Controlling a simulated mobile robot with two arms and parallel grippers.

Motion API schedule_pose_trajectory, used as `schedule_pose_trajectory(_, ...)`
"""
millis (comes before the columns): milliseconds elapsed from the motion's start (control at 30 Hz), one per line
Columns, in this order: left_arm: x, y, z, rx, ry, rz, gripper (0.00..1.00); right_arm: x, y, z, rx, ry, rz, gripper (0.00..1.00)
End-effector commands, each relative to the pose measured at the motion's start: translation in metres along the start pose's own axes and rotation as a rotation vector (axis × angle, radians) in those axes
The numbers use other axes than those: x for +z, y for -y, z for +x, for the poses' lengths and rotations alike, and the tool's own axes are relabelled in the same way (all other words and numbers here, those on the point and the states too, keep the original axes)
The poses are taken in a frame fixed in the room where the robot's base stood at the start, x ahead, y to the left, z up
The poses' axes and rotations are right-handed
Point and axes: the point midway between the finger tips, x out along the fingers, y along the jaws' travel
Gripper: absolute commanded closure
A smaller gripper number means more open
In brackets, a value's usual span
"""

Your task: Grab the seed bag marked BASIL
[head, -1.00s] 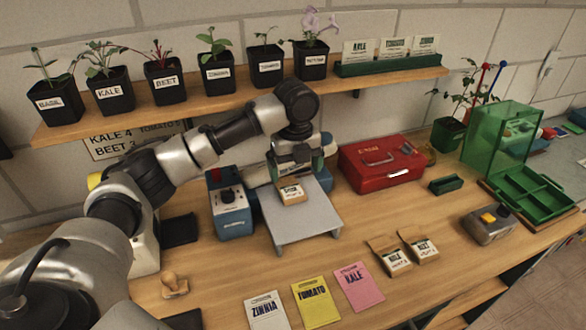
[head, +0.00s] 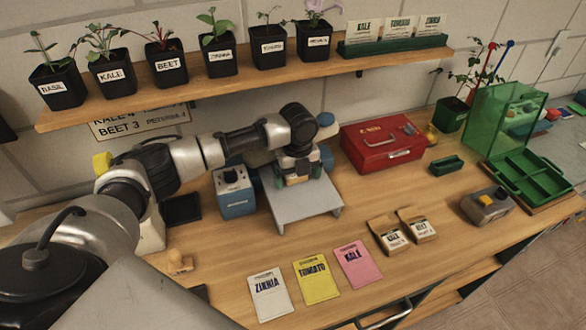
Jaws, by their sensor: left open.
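My left gripper (head: 298,180) is open and points down, low over the grey stand (head: 300,207) in the middle of the bench. It hides the spot where a small brown bag with a white label showed earlier, so I cannot see that bag now or tell whether it is between the fingers. My right gripper is not in view.
Zinnia (head: 269,294), tomato (head: 316,278) and kale (head: 358,264) packets lie in front. A red box (head: 383,147) stands right of the stand, a blue device (head: 235,192) left. A shelf (head: 240,83) with labelled pots, one marked BASIL (head: 57,86), runs above my arm.

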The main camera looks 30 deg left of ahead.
Motion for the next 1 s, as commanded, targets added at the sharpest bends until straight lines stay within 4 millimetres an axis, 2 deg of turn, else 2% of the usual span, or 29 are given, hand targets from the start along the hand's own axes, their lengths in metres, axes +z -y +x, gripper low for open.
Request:
schedule_pose_trajectory(233, 0.0000, -0.0002, 0.0034, 0.000, 0.000, 0.000, 0.04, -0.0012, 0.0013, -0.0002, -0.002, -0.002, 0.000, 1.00)
schedule_pose_trajectory(600, 0.0001, 0.0000, 0.0027, 0.000, 0.000, 0.000, 0.58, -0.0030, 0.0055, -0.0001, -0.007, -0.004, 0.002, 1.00)
schedule_pose_trajectory(867, 0.0001, 0.0000, 0.0016, 0.000, 0.000, 0.000, 0.58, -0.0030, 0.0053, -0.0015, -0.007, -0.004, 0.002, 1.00)
schedule_pose_trajectory(1000, 0.0000, 0.0001, -0.0030, 0.000, -0.001, 0.000, 0.58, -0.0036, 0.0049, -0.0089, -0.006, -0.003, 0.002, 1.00)
